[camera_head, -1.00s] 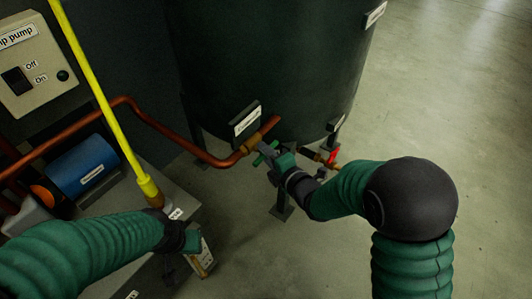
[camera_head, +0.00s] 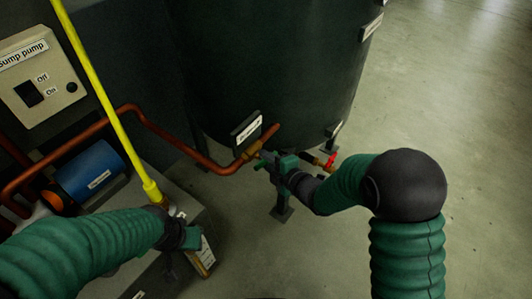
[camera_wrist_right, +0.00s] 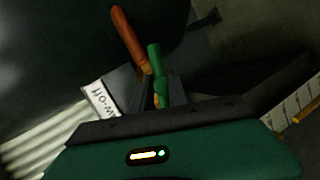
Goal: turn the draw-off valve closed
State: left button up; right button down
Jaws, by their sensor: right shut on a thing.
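The valve with a green handle (camera_head: 260,165) sits on the brass fitting (camera_head: 252,151) of the copper pipe at the foot of the dark tank. My right gripper (camera_head: 268,162) is at that handle and hides much of it. In the right wrist view, the green handle (camera_wrist_right: 157,72) stands up between the fingers, and the gripper is shut on it.
A second valve with a red handle (camera_head: 331,160) is just right of my right gripper. The dark tank (camera_head: 270,65) stands behind. A yellow pole (camera_head: 105,110), a blue motor (camera_head: 88,172) and a pump switch box (camera_head: 38,82) are on the left. The floor at right is clear.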

jog(key=m+g+y+p, duration=0.1)
jog(key=m+g+p, duration=0.1)
jog(key=p, duration=0.5)
jog(key=m+g+y+p, duration=0.1)
jog(key=m+p, duration=0.3)
jog(key=p, duration=0.4)
jog(key=shift+d+g+y, duration=0.1)
jog(key=shift+g+y, duration=0.2)
jog(key=shift+g, duration=0.6)
jog(key=shift+f+m+g+y+p, duration=0.25)
jog(key=shift+m+g+y+p, duration=0.25)
jog(key=shift+m, duration=0.4)
jog(key=shift+s+f+m+g+y, duration=0.1)
jog(key=shift+m+g+y, duration=0.35)
jog(key=shift+m, duration=0.25)
jog(key=c, duration=1.3)
grip_release()
jog(key=shift+r, duration=0.2)
